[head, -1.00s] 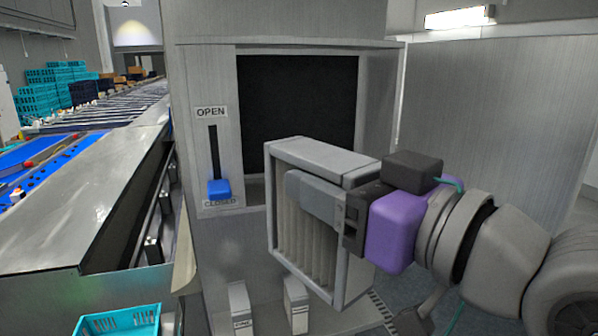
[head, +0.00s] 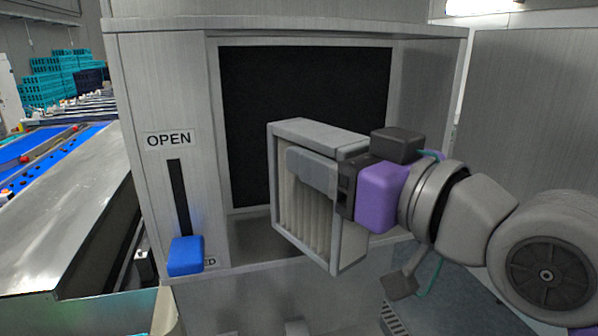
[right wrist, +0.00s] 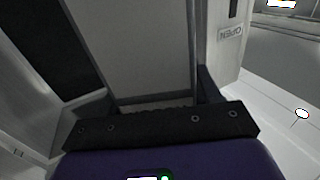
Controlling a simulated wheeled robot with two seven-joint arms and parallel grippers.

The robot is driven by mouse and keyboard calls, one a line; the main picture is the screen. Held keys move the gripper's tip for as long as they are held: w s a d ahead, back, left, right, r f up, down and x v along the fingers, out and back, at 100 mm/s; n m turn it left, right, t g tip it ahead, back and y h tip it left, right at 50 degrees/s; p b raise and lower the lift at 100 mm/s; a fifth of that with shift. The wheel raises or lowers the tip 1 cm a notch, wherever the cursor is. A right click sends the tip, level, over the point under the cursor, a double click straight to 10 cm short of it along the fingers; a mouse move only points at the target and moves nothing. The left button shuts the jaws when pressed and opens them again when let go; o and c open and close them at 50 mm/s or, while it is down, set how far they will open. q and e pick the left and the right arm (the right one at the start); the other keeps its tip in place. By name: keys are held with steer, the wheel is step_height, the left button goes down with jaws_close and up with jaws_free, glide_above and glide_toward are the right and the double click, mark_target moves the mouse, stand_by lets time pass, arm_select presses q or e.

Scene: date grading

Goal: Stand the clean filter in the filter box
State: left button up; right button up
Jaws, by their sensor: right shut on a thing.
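The clean filter (head: 310,222) is a pale pleated panel in a grey frame, upright and seen at an angle in the head view. My right gripper (head: 318,172) is shut on it, with one finger flat along the near side of its frame. The right wrist view also shows the filter (right wrist: 145,50) as a pale panel between the fingers. The filter box (head: 250,240) is a grey cabinet opening with a dark back panel (head: 300,100). The filter appears in front of this opening; its exact depth is unclear. My left gripper is out of view.
A blue lever (head: 186,256) sits at the bottom of its slot beside the opening, under an OPEN label (head: 168,139). A conveyor (head: 70,205) runs along the left. Teal crates (head: 50,80) are stacked behind it. A grey wall panel (head: 535,110) stands at right.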

steer(key=w+a+p, duration=0.3)
steer(key=w+a, duration=0.1)
steer(key=w, duration=0.9)
steer(key=f, duration=0.1)
steer(key=f+b, duration=0.1)
steer(key=f, duration=0.1)
steer(key=shift+w+a, duration=0.1)
steer(key=shift+w, duration=0.3)
steer(key=shift+c, duration=0.6)
step_height(320, 180, down, 4)
steer(key=shift+w+f+b, duration=0.1)
steer(key=shift+b, duration=0.8)
steer(key=o, duration=1.3)
steer(key=shift+a, duration=0.1)
steer(key=shift+b+v, duration=2.25)
steer(key=shift+v, duration=3.8)
